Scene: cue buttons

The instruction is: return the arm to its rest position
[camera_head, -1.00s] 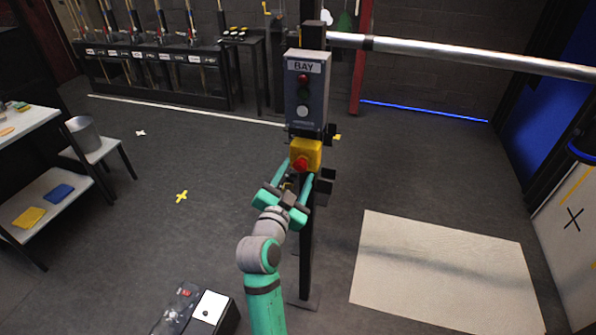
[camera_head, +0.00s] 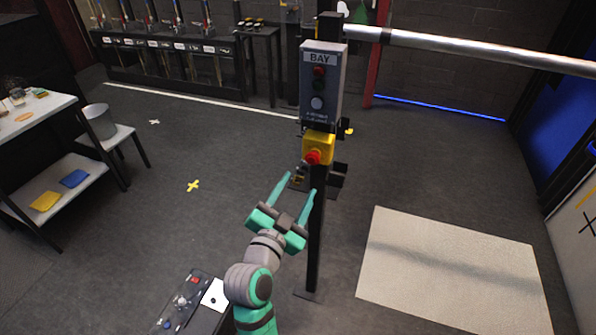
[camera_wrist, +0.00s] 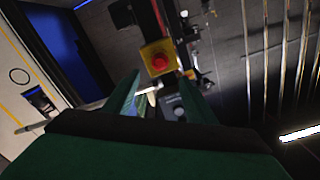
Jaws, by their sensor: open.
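My gripper (camera_head: 295,187) is green, open and empty in the head view, below and left of the red button. My arm (camera_head: 254,285) reaches up from the bottom of that view. The red button (camera_head: 313,157) sits on a yellow box (camera_head: 318,144) on a black post, under a grey panel marked BAY (camera_head: 320,85). The gripper is apart from the button. In the wrist view the red button (camera_wrist: 160,62) shows ahead, above and between the two green fingers (camera_wrist: 160,95).
A metal bar (camera_head: 470,46) runs right from the post top. A white shelf table (camera_head: 70,185) and a stool with a bucket (camera_head: 100,122) stand at left. A control box (camera_head: 185,300) is at lower left. A pale mat (camera_head: 455,265) lies at right.

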